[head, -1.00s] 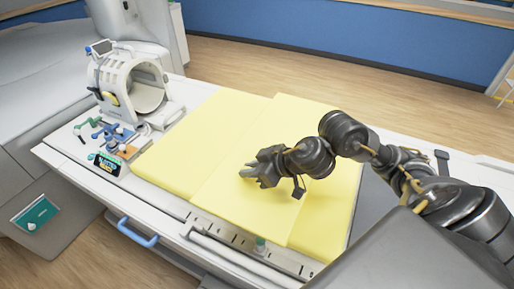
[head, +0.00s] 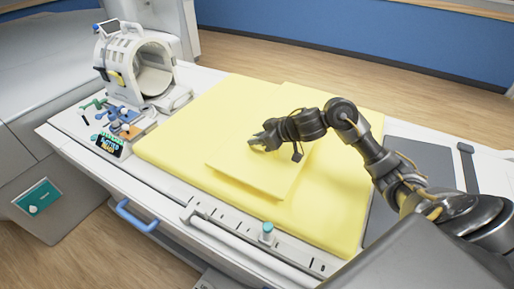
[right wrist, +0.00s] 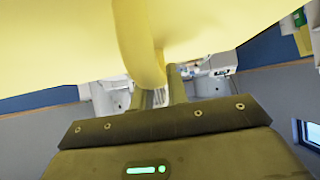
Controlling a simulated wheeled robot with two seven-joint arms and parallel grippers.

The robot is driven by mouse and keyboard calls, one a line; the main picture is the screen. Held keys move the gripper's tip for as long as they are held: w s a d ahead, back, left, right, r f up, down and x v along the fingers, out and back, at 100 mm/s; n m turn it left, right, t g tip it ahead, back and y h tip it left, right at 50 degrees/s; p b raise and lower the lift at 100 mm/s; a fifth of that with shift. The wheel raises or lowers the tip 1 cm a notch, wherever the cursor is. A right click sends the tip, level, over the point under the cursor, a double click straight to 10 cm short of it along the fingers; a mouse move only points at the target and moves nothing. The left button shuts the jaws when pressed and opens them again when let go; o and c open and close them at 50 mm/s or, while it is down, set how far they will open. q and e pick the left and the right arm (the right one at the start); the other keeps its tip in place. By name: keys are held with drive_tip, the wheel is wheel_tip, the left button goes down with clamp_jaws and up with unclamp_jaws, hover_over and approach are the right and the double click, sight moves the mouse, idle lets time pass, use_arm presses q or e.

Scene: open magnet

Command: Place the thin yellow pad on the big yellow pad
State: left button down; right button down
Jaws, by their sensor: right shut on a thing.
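The thin yellow pad (head: 235,164) is over the middle of the big yellow pad (head: 336,205) in the head view, with big-pad surface showing around its front and sides. I cannot tell whether it touches the big pad or sits just above it. My right gripper (head: 259,142) is shut on the thin pad near its middle. In the right wrist view, a yellow fold of the thin pad (right wrist: 144,45) comes down to the right gripper's fingers (right wrist: 162,84). My left gripper is not in view.
The big pad lies on a white table (head: 70,135). A white ring-shaped coil (head: 135,67) and small coloured parts (head: 120,122) stand at the table's left end. A blue handle (head: 137,218) and a teal-topped knob (head: 267,231) are along the front. A grey mat (head: 425,160) lies to the right.

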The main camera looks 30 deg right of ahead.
sight(255, 147)
wheel_tip(255, 147, down, 2)
drive_tip(key=shift+w+f+b, duration=0.15)
drive_tip(key=shift+f+b, duration=0.1)
drive_tip(key=shift+b, duration=0.15)
drive_tip(key=shift+d+f, duration=0.1)
drive_tip(key=shift+f, duration=0.5)
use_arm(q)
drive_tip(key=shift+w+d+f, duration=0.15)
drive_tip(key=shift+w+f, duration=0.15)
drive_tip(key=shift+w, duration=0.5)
use_arm(e)
drive_tip(key=c, duration=1.4)
unclamp_jaws()
drive_tip(key=shift+o, duration=0.2)
